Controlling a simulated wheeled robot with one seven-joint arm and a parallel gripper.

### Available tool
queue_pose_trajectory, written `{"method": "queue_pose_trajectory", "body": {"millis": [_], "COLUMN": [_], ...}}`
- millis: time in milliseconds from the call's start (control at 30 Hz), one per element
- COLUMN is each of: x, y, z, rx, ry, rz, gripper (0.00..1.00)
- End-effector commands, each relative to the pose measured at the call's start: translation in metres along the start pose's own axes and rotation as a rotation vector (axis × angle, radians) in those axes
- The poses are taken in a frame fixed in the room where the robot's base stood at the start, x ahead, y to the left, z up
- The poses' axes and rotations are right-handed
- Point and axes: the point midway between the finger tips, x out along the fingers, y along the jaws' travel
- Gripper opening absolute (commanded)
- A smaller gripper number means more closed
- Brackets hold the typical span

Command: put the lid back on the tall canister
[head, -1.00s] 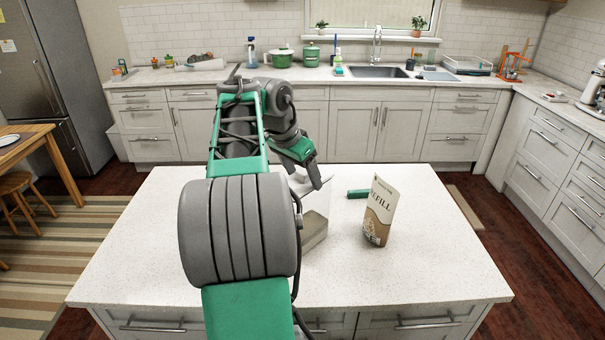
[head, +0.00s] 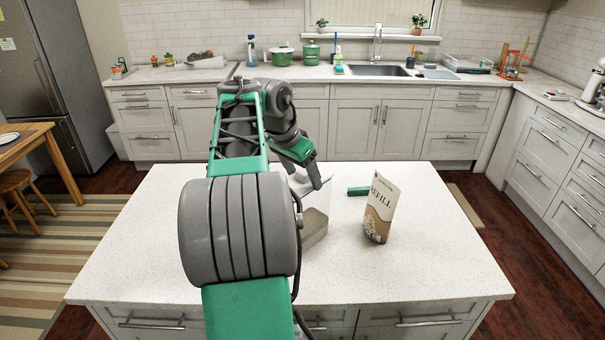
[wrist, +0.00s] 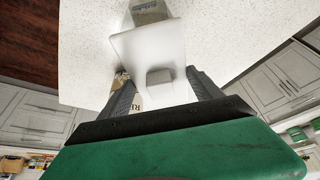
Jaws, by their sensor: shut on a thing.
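The tall canister (head: 319,222) is clear with brownish contents and stands on the island, partly hidden behind my arm in the head view. Its labelled part also shows at the top of the wrist view (wrist: 148,12). The lid (wrist: 140,45) is a whitish translucent square with a small block-like knob. My gripper (wrist: 162,90) is shut on the lid, with a finger on either side of the knob. In the head view my gripper (head: 316,180) is above the canister, with the pale lid (head: 299,184) mostly hidden. I cannot tell whether lid and canister touch.
A refill pouch (head: 380,210) stands on the island (head: 430,260) to the right of the canister. A small green object (head: 358,191) lies behind it. The island's right side and front are clear. The sink counter is farther back.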

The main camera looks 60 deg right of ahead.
Motion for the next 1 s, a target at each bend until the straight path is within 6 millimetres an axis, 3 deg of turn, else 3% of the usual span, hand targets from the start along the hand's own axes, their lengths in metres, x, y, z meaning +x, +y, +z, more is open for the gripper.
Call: {"method": "queue_pose_trajectory", "body": {"millis": [367,400,700,1000], "x": [0.0017,0.0017,0.0018,0.0021], "y": [0.0001,0.0001,0.0002,0.0002], "z": [0.0006,0.0006,0.0007,0.0009], "rx": [0.000,0.001,0.000,0.000], "ry": [0.001,0.000,0.000,0.000], "rz": [0.000,0.000,0.000,0.000], "gripper": [0.31,0.76,0.99,1.00]}}
